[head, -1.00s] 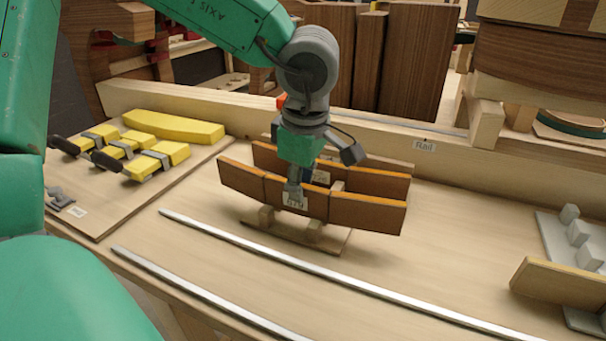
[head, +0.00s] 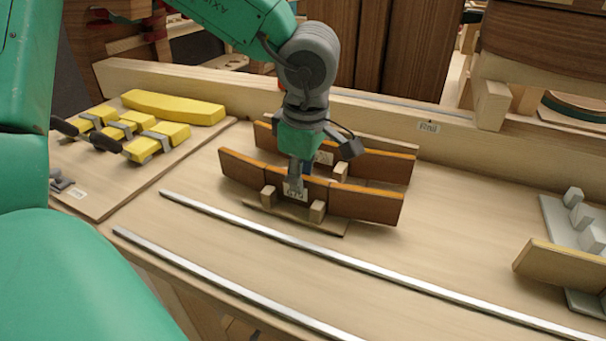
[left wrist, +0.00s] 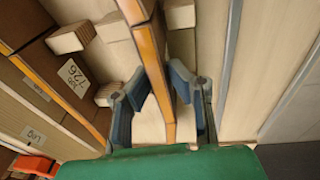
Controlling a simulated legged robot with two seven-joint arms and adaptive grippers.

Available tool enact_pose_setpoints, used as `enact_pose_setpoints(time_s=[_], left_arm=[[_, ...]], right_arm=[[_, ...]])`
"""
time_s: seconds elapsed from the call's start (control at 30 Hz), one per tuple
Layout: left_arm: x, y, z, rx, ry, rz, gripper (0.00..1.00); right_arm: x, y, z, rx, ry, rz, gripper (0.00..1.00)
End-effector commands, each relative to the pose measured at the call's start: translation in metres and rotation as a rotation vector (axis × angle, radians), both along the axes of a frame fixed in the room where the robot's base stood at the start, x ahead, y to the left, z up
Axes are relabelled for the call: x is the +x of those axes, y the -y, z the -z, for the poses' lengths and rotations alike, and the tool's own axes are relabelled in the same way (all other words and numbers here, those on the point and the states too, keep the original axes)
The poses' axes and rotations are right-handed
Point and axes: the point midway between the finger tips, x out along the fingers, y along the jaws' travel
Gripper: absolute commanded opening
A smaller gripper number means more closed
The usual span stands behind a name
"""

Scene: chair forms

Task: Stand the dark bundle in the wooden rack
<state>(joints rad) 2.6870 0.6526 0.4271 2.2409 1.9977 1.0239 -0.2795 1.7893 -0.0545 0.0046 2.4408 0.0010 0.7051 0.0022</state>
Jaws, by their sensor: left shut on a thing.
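A dark brown curved bundle (head: 365,207) with orange top edges stands upright in my left gripper (head: 296,180). In the left wrist view the blue-grey fingers (left wrist: 160,88) close on both sides of its orange edge (left wrist: 150,50). The wooden rack (head: 317,212) has a thin base and light blocks. Two blocks stand in front of the held bundle, which sits low behind them. Whether its bottom edge touches the base is hidden. A second, similar dark bundle (head: 385,168) stands behind it; its label shows in the left wrist view (left wrist: 74,77). My right gripper is not in view.
Yellow strapped pieces (head: 157,140) lie on a board at left. Two metal strips (head: 340,258) run along the table in front. A wooden rail (head: 440,130) crosses behind.

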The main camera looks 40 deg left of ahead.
Motion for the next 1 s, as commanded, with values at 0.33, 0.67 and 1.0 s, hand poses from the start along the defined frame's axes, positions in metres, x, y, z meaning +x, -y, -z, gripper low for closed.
enact_pose_setpoints(time_s=[0.33,0.67,1.0], left_arm=[[0.000,0.002,0.000,0.002,0.000,0.001,0.39],[-0.001,0.005,-0.036,-0.003,0.006,0.001,0.39],[-0.004,0.012,-0.101,-0.002,0.004,0.001,0.39]], right_arm=[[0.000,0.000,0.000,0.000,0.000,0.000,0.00],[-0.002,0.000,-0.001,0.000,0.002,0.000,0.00],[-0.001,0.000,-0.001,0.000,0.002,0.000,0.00]])
